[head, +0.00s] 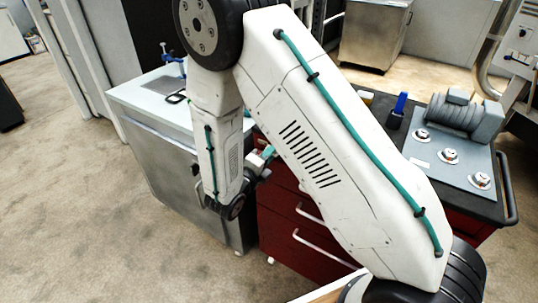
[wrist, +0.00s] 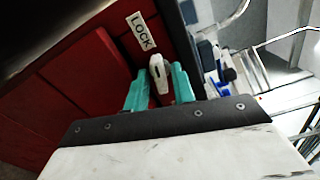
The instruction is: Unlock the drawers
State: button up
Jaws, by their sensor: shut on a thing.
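The red drawer cabinet (head: 278,232) stands in the middle of the head view, partly hidden behind my arm, with pale bar handles on its drawers. In the wrist view, a white label reading LOCK (wrist: 142,31) is on the red cabinet face (wrist: 80,80). A small white lock lever (wrist: 156,64) with a dark slot sits just below the label. My gripper (wrist: 159,78) has its teal fingers on either side of the lever and is shut on it. In the head view my gripper (head: 264,158) is at the cabinet's upper left corner, and the lock is hidden there.
A grey cabinet (head: 165,150) with a pale top stands left of the red one. The dark top of the red cabinet carries a grey motor (head: 462,115), a plate with several knobs (head: 440,160) and a blue-handled tool (head: 398,108). The carpet in front is clear.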

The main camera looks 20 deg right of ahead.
jog(key=shift+m, duration=7.7)
jog(key=o, duration=0.7)
jog(key=shift+a, duration=0.1)
jog(key=v, duration=0.7)
jog(key=shift+s+a, duration=0.2)
jog(key=shift+s, duration=0.1)
